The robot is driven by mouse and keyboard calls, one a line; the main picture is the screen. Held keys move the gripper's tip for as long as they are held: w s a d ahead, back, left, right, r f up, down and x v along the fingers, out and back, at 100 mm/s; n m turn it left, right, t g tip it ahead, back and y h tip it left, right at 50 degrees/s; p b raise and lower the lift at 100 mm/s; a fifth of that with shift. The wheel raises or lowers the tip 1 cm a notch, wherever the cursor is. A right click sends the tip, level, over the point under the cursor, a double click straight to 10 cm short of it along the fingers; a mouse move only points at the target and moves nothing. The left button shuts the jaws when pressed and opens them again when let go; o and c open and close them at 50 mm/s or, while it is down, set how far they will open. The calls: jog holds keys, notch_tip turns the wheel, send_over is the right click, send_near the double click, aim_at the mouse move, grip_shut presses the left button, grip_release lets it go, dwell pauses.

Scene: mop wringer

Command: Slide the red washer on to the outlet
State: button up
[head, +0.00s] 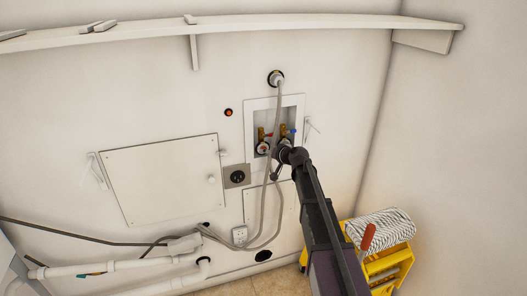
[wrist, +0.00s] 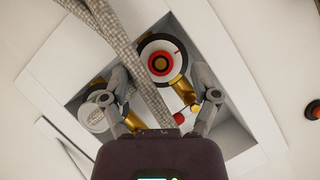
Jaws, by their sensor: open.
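In the wrist view a red ring, which looks like the red washer (wrist: 152,63), shows at the face of a brass outlet (wrist: 180,98) inside the recessed wall box. A dark ring and a white disc surround it. I cannot tell whether it is fully seated. In the head view this outlet (head: 262,148) is the left one, under a red handle. My gripper (wrist: 166,86) is open, its fingers spread below and to either side of the outlet face in the wrist view. In the head view my gripper (head: 281,154) is at the box's lower edge.
A second outlet with a pale round face (wrist: 92,118) is beside the left finger. A grey hose (head: 275,125) hangs across the box, close to the fingers. A hinged panel (head: 160,180) and socket (head: 237,176) are left. A yellow mop bucket (head: 385,265) stands lower right.

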jog(key=s+a+r+p, duration=0.2)
jog(key=a+r+p, duration=0.4)
jog(key=r+p, duration=0.3)
jog(key=s+a+r+p, duration=0.3)
jog(key=a+r+p, duration=0.4)
jog(key=r+p, duration=0.3)
jog(key=shift+n+h, duration=0.3)
dwell(0.6)
jog(key=shift+s, duration=0.1)
dwell(0.4)
jog(key=s+d+f+g+h, duration=0.2)
jog(key=s+d, duration=0.5)
jog(key=s, duration=0.4)
jog(key=s+d+f+g+h, duration=0.2)
jog(key=s+d+f+g, duration=0.3)
jog(key=s, duration=0.7)
jog(key=s+d+f+g+h, duration=0.2)
jog(key=s+d+f+g, duration=0.1)
jog(key=s+d, duration=0.6)
jog(key=s+g, duration=0.1)
jog(key=s, duration=0.2)
jog(key=shift+d+f+n+h, duration=0.25)
jog(key=shift+d+n+h, duration=0.05)
dwell(0.4)
